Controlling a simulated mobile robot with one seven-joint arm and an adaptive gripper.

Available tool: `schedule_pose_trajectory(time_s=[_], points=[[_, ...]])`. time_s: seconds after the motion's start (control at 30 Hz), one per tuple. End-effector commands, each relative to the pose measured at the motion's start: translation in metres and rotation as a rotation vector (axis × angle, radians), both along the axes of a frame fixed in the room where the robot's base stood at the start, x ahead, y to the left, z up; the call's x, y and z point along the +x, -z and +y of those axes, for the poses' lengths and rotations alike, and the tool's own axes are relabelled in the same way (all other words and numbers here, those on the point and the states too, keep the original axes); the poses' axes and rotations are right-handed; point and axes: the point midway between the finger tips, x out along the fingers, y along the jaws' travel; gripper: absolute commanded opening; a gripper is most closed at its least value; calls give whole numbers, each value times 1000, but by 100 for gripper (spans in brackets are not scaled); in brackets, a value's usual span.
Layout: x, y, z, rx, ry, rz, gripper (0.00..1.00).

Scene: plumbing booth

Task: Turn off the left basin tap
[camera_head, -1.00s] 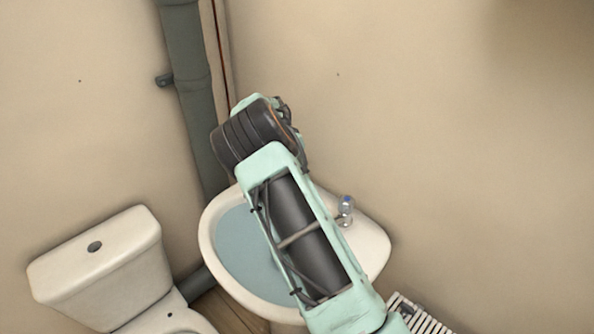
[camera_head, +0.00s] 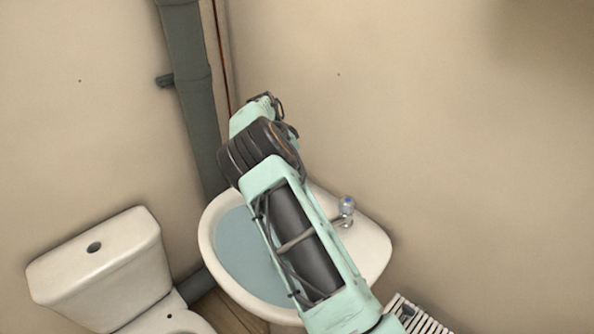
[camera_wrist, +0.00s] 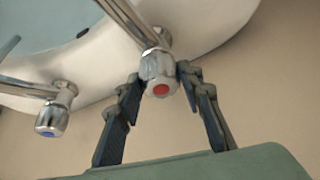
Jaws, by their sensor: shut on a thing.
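The left basin tap is chrome with a red-capped knob (camera_wrist: 160,88) and shows in the middle of the wrist view. My gripper (camera_wrist: 161,74) has one dark finger on each side of this knob and is shut on it. In the head view my arm hides this tap and my gripper. The other tap has a blue-capped knob (camera_wrist: 52,119), left in the wrist view and clear of my fingers. It also shows in the head view (camera_head: 346,208), right of my arm. I cannot tell whether water runs from either spout.
The white basin (camera_head: 372,250) stands under my arm, with a bluish surface inside its bowl. A toilet (camera_head: 95,265) is at the lower left. A grey pipe (camera_head: 190,90) runs down the corner. A white slatted radiator (camera_head: 418,318) is at the lower right.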

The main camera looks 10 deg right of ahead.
Motion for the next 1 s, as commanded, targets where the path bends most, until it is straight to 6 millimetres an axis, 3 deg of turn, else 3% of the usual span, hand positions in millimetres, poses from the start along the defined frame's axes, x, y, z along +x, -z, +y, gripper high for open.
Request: schedule_pose_trajectory(time_s=[0.1,0.13,0.27,0.67,1.0], points=[[0,0,0,2,1,-1,10],[0,0,0,2,1,-1,36],[0,0,0,1,1,-1,51],[-1,-8,3,1,-1,-3,52],[-11,-70,27,2,-2,-4,52]])
